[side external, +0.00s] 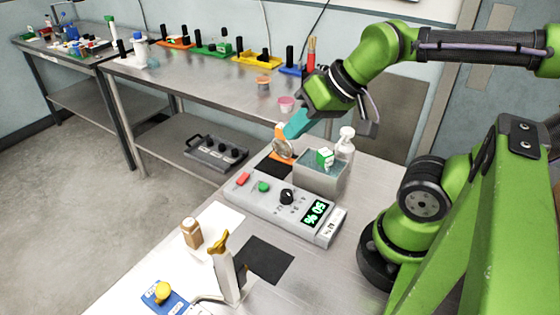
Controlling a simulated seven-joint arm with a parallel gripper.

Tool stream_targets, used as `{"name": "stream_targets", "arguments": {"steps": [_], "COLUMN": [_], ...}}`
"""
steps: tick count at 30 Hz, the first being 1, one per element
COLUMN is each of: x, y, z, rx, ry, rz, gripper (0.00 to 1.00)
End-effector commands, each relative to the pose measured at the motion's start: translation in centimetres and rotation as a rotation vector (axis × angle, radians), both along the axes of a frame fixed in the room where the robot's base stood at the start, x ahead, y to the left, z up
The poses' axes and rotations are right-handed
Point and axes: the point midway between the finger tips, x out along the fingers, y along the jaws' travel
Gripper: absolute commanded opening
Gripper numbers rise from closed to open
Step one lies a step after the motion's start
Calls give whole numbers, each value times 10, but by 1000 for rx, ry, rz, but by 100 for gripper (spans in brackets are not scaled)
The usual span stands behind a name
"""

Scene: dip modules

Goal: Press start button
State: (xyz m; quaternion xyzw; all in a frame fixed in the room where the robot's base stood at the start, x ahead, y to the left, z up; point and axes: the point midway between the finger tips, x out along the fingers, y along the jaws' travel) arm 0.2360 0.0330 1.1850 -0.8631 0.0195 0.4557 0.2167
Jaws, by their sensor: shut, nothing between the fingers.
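A light grey control box (283,207) lies on the near steel table. Its top carries a red button (243,178) at the left end, a round green button (264,187) and a black knob (287,195). A lit green display (314,213) is at its right end. I cannot read a start label on either button. My gripper (289,135) is above and behind the box, with its teal end pointing down and to the left. It is shut and appears empty, apart from both buttons. A round metallic piece just below its tip partly blends with it.
In front are a brown-capped bottle (191,232), a yellow-handled stand (227,270) and a black mat (264,260).

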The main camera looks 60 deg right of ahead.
Motion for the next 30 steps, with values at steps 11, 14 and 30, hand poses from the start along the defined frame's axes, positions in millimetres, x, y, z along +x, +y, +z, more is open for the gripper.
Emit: {"name": "stream_targets", "arguments": {"steps": [11,14,30], "x": [0,0,5], "y": [0,0,-11], "z": [0,0,-12], "rx": [0,0,4], "ry": [0,0,56], "rz": [0,0,-47], "gripper": [0,0,0]}}
